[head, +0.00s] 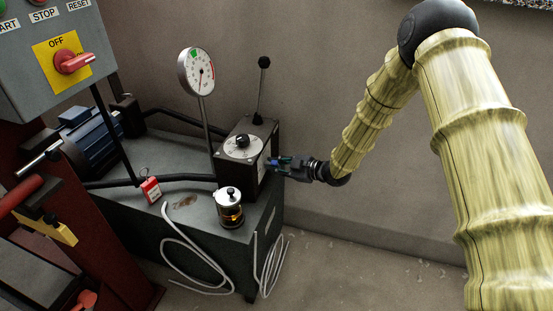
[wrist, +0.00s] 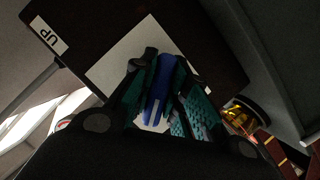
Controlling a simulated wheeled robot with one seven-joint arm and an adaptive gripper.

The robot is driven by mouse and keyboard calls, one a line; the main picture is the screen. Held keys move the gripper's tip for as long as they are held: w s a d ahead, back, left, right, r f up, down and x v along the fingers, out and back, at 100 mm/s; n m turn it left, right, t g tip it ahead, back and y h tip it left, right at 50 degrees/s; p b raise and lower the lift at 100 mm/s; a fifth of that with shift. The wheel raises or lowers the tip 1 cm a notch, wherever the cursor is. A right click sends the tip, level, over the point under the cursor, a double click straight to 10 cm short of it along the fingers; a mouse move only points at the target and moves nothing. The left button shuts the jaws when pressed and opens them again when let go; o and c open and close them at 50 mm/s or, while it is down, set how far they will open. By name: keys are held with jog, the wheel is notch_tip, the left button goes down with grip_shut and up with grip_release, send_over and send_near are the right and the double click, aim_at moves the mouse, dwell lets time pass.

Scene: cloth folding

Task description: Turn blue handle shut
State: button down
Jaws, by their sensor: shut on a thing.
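The blue handle (wrist: 158,88) shows in the wrist view between my fingers, in front of a pale plate (wrist: 112,66) on a dark box face. My gripper (wrist: 160,100) is shut on the blue handle, with a teal-padded finger on each side of it. In the head view my gripper (head: 277,162) reaches in from the right to the side of the dark valve box (head: 249,141). Only a small bit of blue shows there, and the fingers hide most of the handle. I cannot tell the handle's exact angle.
A lever with a black knob (head: 264,63) rises from the box. A pressure gauge (head: 197,72) stands behind it. A glass-and-metal cup (head: 230,207) and a red tag (head: 151,190) are on the grey tank (head: 190,206). White cables (head: 185,268) hang in front. A control panel (head: 45,65) is at left.

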jog(key=shift+r+m+g+p, duration=0.2)
jog(key=shift+m+g+p, duration=0.5)
jog(key=shift+m+p, duration=0.4)
jog(key=shift+f+m+g+y+p, duration=0.2)
jog(key=shift+m+g+y+p, duration=0.1)
jog(key=shift+m+g+p, duration=0.95)
jog(key=shift+t+p, duration=0.3)
jog(key=shift+t, duration=0.05)
jog(key=c, duration=1.4)
grip_release()
jog(key=shift+d, duration=0.15)
jog(key=v, duration=1.1)
jog(key=shift+d+r, duration=0.2)
jog(key=shift+d, duration=0.2)
jog(key=shift+s, duration=0.1)
